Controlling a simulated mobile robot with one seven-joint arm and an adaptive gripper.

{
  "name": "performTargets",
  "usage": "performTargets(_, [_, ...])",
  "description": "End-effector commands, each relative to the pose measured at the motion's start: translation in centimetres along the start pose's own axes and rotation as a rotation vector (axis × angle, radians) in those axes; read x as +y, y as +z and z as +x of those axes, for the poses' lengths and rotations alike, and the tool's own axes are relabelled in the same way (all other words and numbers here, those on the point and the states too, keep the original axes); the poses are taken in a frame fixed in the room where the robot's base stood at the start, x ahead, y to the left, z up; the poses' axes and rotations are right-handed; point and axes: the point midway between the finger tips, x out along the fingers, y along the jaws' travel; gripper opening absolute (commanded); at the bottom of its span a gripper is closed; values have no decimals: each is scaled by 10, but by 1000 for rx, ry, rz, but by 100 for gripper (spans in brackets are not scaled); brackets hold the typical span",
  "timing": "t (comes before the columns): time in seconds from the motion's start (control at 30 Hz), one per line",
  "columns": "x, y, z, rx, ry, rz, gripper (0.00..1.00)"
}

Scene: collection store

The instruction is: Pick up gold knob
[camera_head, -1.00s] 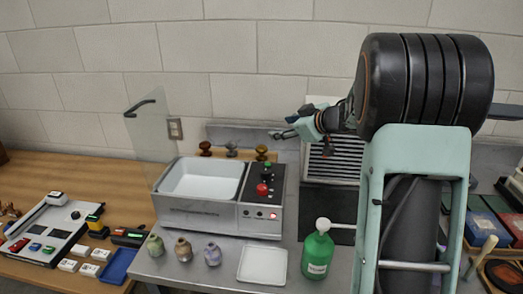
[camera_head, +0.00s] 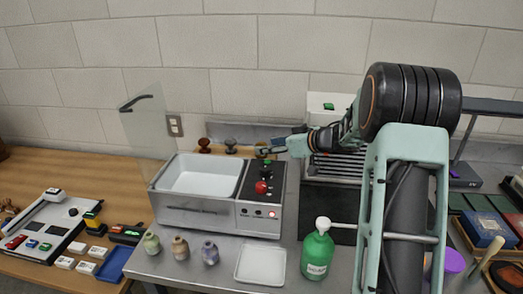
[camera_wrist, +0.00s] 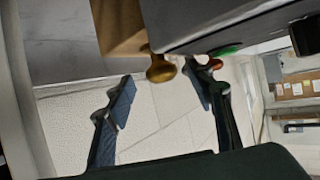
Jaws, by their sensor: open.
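The gold knob (camera_wrist: 160,70) shows in the wrist view, at the edge of a wooden strip (camera_wrist: 118,28) and close beside the grey machine housing. My gripper (camera_wrist: 160,80) is open, with one finger on each side of the knob in that picture. No contact with the knob is visible. In the head view my gripper (camera_head: 268,150) reaches left behind the machine and mostly hides the gold knob. A dark brown knob (camera_head: 204,145) and a grey-green knob (camera_head: 230,146) stand in the same row to the left.
The machine with a white basin (camera_head: 197,178) and a red button (camera_head: 261,188) stands in front of the knobs. A clear panel with a black handle (camera_head: 142,100) rises at its left. A green bottle (camera_head: 317,252) and small vases stand in front.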

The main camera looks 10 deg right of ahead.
Motion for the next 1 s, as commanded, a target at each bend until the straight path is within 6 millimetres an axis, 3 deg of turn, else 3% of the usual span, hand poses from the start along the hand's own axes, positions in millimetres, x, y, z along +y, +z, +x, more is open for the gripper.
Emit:
performTargets(0.2, [-2,-1,34,-1,-3,-1,49])
performTargets(0.47, [-2,-2,38,0,-1,-1,49])
performTargets(0.9, [-2,-2,38,0,-1,0,2])
performTargets(1.0, [-2,-3,38,1,-1,-1,0])
